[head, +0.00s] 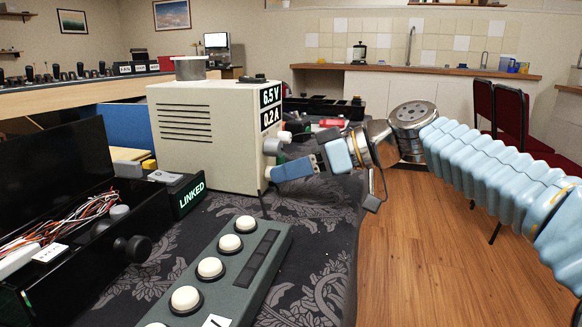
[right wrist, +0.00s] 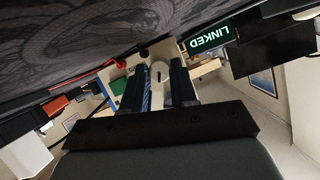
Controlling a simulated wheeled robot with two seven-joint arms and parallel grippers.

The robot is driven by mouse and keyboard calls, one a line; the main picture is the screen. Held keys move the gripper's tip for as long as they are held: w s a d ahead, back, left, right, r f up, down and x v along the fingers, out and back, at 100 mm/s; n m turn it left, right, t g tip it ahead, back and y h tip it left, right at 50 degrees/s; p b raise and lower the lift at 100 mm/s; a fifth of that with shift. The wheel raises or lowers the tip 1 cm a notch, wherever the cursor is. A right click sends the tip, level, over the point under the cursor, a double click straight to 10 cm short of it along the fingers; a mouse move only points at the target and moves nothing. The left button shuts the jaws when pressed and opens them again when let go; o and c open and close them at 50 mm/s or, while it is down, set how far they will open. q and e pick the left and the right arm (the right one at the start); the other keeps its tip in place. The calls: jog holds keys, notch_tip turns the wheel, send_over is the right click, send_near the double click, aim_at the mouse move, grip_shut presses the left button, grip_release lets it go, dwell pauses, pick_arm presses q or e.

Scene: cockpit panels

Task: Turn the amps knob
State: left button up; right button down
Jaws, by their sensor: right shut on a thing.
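The beige power supply box (head: 205,125) stands on the patterned cloth. Its displays read 6.5 V above 0.2 A. A grey knob (head: 272,147) sticks out of its right-hand face, below the displays. My right gripper (head: 272,173) is at this face, lower down, with its blue fingers pointing at the box. In the right wrist view its fingers (right wrist: 162,88) are on both sides of a pale knob (right wrist: 158,72), shut on it. I take this for the amps knob; no label on it is readable. My left gripper is not in view.
A grey panel with several white buttons (head: 230,243) lies in front of the box. A LINKED sign (head: 190,195) and an open black case with wires (head: 70,235) are at the left. More black equipment (head: 325,108) stands behind my right gripper.

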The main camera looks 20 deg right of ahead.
jog(key=shift+w+d+m+g+y, duration=0.1)
jog(key=shift+m+g+y, duration=0.2)
jog(key=shift+m, duration=0.4)
jog(key=c, duration=0.9)
grip_release()
jog(key=p+v, duration=0.1)
jog(key=v, duration=0.6)
jog(key=shift+d, duration=0.25)
